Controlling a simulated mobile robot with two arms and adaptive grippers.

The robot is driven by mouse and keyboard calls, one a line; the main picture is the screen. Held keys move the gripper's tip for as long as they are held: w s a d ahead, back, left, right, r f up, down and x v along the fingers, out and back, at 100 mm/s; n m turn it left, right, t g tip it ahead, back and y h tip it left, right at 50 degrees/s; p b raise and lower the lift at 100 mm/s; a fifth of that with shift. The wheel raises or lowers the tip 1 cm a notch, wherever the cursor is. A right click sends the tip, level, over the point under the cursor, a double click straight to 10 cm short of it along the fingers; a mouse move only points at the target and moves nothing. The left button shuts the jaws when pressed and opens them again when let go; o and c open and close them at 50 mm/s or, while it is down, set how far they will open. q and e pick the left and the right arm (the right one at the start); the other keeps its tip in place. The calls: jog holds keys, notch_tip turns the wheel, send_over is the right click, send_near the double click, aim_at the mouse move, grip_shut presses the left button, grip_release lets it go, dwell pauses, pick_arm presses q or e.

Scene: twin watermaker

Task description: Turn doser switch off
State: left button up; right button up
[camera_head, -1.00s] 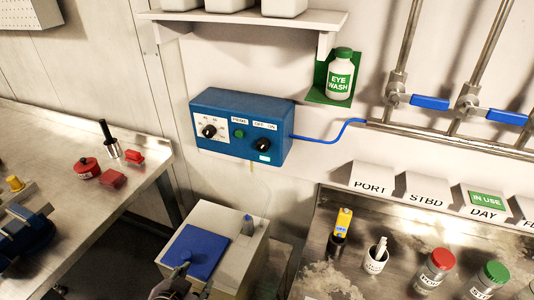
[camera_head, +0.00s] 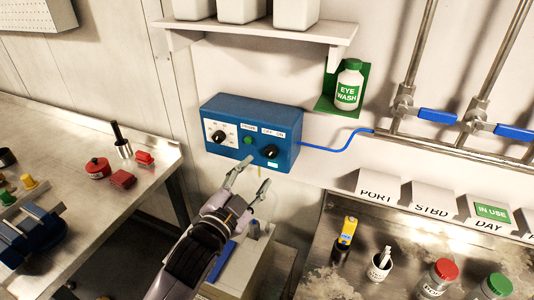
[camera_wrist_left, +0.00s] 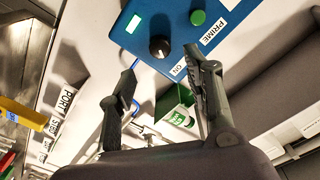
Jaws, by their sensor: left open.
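The blue doser box (camera_head: 235,113) is mounted on the wall in the head view. Its black OFF/ON switch knob (camera_head: 270,151) is at the right of the front face. The knob also shows in the left wrist view (camera_wrist_left: 159,47), beside a lit green indicator (camera_wrist_left: 133,24). My left gripper (camera_head: 255,173) is open and empty, just below the box. In the left wrist view its two fingers (camera_wrist_left: 165,72) are spread on either side below the knob, apart from it. My right gripper is not in view.
The green PRIME button (camera_head: 248,140) and a black dial (camera_head: 218,137) share the box face. A blue tube (camera_head: 345,148) runs right to the pipes. A shelf (camera_head: 260,35) is above. A tank with a blue lid (camera_head: 222,262) stands below, partly behind my arm.

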aim_at(269, 156)
pick_arm(q)
jog(key=p+x, duration=0.1)
jog(key=x, duration=0.6)
jog(key=shift+w+d, duration=0.15)
jog(key=shift+w, duration=0.1)
grip_shut()
dwell(0.3)
